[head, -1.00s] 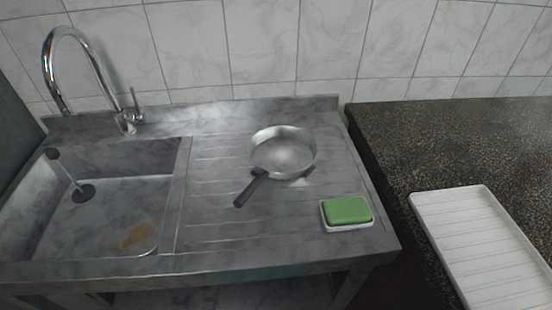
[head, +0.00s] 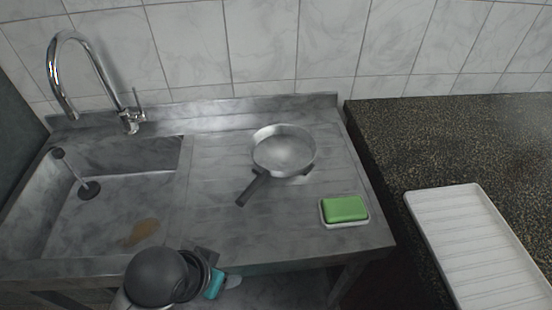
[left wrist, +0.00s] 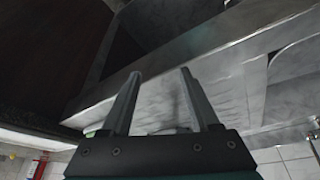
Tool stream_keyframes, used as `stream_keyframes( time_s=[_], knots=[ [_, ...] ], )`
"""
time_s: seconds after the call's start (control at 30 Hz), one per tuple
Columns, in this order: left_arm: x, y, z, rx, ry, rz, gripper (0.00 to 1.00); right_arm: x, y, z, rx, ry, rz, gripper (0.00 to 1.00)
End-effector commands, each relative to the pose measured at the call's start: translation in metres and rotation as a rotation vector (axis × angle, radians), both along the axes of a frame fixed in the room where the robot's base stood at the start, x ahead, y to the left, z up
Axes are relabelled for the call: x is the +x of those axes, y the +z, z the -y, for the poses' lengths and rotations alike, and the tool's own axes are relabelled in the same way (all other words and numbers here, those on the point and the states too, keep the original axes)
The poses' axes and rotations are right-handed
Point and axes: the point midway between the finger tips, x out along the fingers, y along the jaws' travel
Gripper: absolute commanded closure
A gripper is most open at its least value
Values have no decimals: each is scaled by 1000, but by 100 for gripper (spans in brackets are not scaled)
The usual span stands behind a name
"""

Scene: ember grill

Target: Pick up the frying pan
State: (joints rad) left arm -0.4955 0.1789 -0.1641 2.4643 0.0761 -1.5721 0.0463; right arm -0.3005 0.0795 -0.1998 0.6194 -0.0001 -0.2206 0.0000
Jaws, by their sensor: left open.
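The frying pan (head: 284,150) is grey metal and rests upright on the ribbed drainboard, right of the sink basin. Its dark handle (head: 253,187) points toward the front left. My left arm comes in at the bottom edge of the head view, in front of the sink unit's front edge and well short of the pan. In the left wrist view, my left gripper (left wrist: 158,78) has its two fingers apart with nothing held between them. The pan is not clearly made out in that view. My right gripper is in neither view.
A green sponge (head: 345,209) sits in a white dish right of the handle. The sink basin (head: 100,215) and tall chrome faucet (head: 88,75) are at the left. A dark speckled counter (head: 440,140) with a white ribbed tray (head: 470,240) is at the right. The drainboard around the handle is clear.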

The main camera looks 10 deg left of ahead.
Motion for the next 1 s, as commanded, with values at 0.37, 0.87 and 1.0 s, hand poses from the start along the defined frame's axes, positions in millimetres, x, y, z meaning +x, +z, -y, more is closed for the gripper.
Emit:
stream_keyframes(
  time_s=[0.37, 0.87, 1.0],
  knots=[
    [89, 47, 51, -148, -210, 122, 38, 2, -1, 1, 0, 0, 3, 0],
    [157, 117, 0, -166, -132, 13, 38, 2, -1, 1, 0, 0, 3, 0],
    [164, 131, -17, -173, -67, -9, 38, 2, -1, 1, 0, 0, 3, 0]
  ],
)
